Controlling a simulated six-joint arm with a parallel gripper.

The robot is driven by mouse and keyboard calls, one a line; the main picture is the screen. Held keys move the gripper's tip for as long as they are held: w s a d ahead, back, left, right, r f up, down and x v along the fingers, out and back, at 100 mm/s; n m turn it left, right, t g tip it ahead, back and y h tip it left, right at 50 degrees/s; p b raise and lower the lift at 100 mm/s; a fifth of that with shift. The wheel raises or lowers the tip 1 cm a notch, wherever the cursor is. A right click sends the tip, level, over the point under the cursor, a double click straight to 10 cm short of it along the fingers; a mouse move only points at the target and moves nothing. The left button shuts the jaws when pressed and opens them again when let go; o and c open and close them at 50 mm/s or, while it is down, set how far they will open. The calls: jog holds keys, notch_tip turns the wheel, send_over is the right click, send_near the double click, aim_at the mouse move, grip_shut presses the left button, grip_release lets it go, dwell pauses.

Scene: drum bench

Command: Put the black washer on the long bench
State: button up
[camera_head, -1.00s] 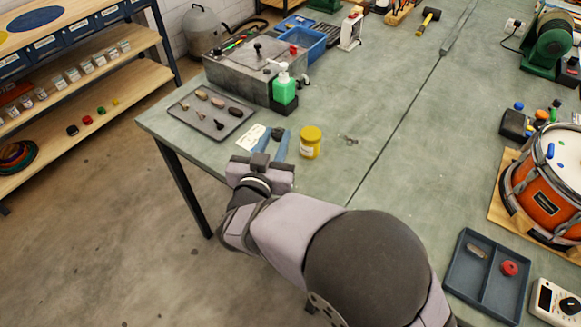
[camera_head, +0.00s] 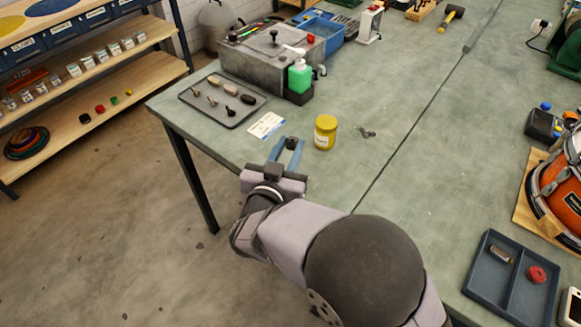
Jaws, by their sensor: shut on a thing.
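My gripper (camera_head: 290,147) has blue fingers and is in the middle of the head view. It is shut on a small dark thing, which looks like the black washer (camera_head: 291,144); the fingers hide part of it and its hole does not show. The long bench (camera_head: 400,150) is the grey-green worktop across the picture. My gripper is at its front left edge, just below the printed card and left of the yellow jar. I cannot tell how high the held thing is above the top.
A yellow jar (camera_head: 325,132), a card (camera_head: 267,125) and a grey tray of small tools (camera_head: 222,100) stand near my gripper. A small metal piece (camera_head: 365,132) lies right of the jar. A blue divided tray (camera_head: 512,278) is at the right. The bench middle is clear.

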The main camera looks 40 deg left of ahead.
jog(key=shift+f+p, duration=0.3)
jog(key=shift+f, duration=3.5)
jog(key=shift+f, duration=0.25)
jog(key=o, duration=1)
jog(key=shift+s, duration=0.1)
jog(key=b+v, duration=0.2)
jog(key=v, duration=0.5)
jog(key=shift+d, duration=0.15)
jog(key=shift+o, duration=0.7)
